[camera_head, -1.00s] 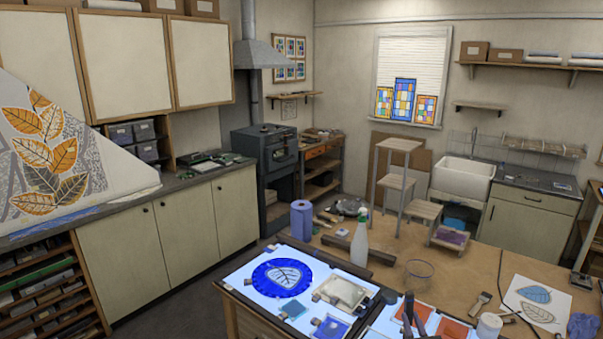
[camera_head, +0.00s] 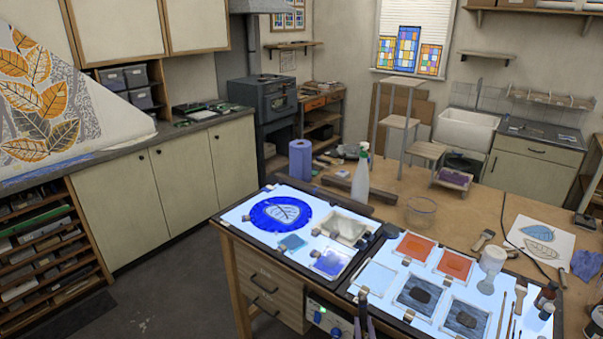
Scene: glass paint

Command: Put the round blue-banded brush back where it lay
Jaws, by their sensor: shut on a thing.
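My gripper (camera_head: 363,316) shows at the bottom edge, low in front of the light table's (camera_head: 340,290) near edge. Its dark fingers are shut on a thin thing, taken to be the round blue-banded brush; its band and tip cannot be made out. Slim brushes or tools (camera_head: 503,313) lie at the light table's right end, beside a wider brown-handled one (camera_head: 520,298). They are too small for me to tell any band colour.
Glass panes, orange (camera_head: 415,247) and dark (camera_head: 416,295), cover much of the light table. A clear bowl (camera_head: 420,212) sits behind. Floor to the left is free.

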